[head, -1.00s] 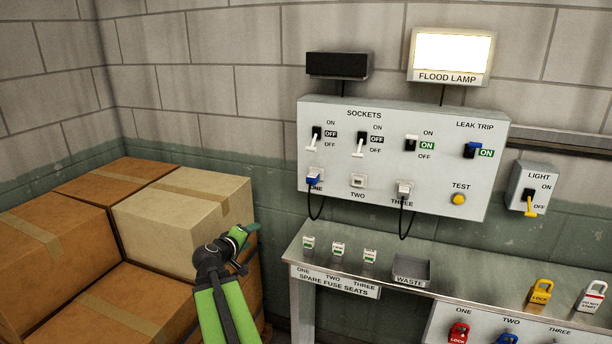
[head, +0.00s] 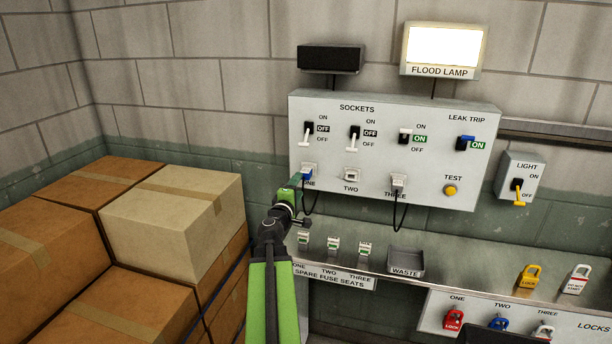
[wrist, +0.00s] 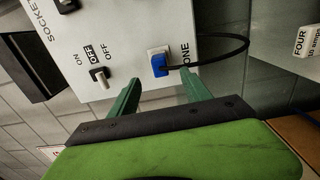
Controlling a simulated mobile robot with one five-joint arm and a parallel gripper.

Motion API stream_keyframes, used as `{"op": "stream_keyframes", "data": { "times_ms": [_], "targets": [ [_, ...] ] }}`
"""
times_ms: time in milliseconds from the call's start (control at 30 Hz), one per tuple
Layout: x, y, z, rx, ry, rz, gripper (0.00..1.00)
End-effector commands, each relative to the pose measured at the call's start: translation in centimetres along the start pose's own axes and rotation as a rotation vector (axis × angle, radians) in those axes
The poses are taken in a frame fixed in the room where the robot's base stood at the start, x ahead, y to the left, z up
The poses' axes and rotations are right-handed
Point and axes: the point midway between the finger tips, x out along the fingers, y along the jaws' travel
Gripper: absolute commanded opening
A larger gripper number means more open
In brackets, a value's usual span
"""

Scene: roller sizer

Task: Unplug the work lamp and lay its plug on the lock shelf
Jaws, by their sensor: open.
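A blue plug (head: 307,175) sits in socket ONE on the grey sockets panel (head: 420,185), with a black cable looping down. In the wrist view the blue plug (wrist: 159,65) is just ahead of my fingertips, between their lines but not gripped. My gripper (head: 290,188) is open and empty, and its fingers (wrist: 160,92) are apart. Socket ONE's switch (head: 307,134) is marked OFF. A white plug (head: 398,182) is in socket THREE, switch ON. Socket TWO (head: 351,175) is empty. A steel shelf (head: 450,262) runs below; its right part carries padlocks. No label reads work lamp.
A dark lamp box (head: 331,58) and a lit FLOOD LAMP (head: 443,50) are above the panel. Spare fuses (head: 333,245) and a WASTE tray (head: 405,261) are on the shelf. A yellow padlock (head: 529,277) stands at right. Cardboard boxes (head: 170,215) fill the left.

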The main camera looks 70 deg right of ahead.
Motion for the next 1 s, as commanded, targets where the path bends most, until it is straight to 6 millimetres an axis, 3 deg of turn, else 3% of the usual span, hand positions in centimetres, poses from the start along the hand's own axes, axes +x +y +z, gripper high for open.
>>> {"op": "stream_keyframes", "data": {
  "times_ms": [600, 1000],
  "targets": [
    [8.0, 0.0, 0.1, 0.001, -0.002, 0.0, 0.56],
    [8.6, 0.0, 0.2, 0.001, -0.003, 0.0, 0.56]
  ]
}}
